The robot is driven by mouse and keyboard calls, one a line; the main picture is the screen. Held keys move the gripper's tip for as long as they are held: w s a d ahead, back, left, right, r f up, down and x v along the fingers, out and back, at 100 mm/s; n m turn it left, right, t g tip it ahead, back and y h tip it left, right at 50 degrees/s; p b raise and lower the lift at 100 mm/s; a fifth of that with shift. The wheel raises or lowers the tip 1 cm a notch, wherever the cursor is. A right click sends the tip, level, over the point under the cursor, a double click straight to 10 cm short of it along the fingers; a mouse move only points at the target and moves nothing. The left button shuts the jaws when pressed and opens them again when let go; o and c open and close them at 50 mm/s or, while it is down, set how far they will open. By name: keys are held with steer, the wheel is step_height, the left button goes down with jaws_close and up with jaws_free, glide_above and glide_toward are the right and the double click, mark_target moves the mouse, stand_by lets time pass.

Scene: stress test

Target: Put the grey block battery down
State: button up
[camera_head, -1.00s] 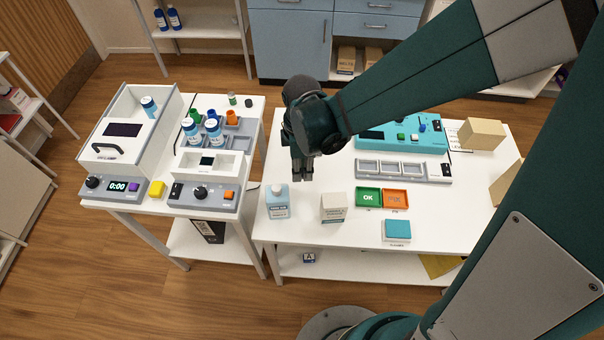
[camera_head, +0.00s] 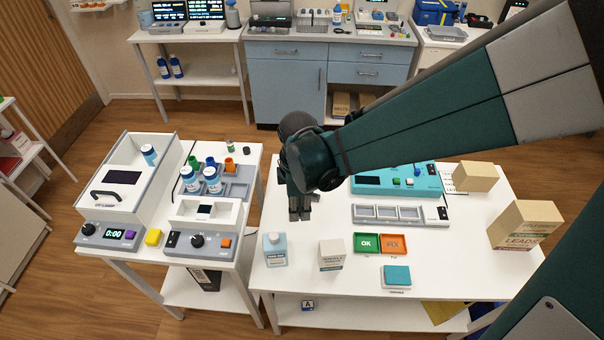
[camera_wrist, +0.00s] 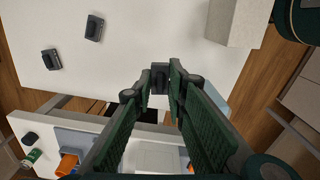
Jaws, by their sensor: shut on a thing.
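The grey block battery (camera_wrist: 159,79) is a small dark grey block between my fingertips in the wrist view. My gripper (camera_wrist: 160,82) is shut on it. The block is too small to make out there. I cannot tell whether it touches the table. Two similar dark blocks, a near one (camera_wrist: 51,60) and another (camera_wrist: 94,27), lie apart on the white top in the wrist view.
Green OK (camera_head: 367,243) and orange FIX (camera_head: 394,244) trays, a grey slotted holder (camera_head: 400,214) and a teal device (camera_head: 378,181) lie rightward. A gap separates the left table.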

steer(key=shift+s+d+r+p, duration=0.4)
steer(key=shift+d+r, duration=0.05)
steer(key=shift+r, duration=0.15)
steer(key=s+d+r+m+p, duration=0.1)
steer(key=s+d+r+p, duration=0.6)
steer(key=s+d+r, duration=0.2)
steer(key=shift+r+m, duration=0.35)
steer(key=shift+m, duration=0.05)
steer(key=shift+s+d, duration=0.1)
glide_above(333, 247)
steer(key=shift+f+b, duration=0.35)
steer(key=shift+f, duration=2.8)
steer(key=shift+f+b, duration=0.35)
steer(key=shift+f, duration=1.55)
steer(key=shift+f, duration=0.15)
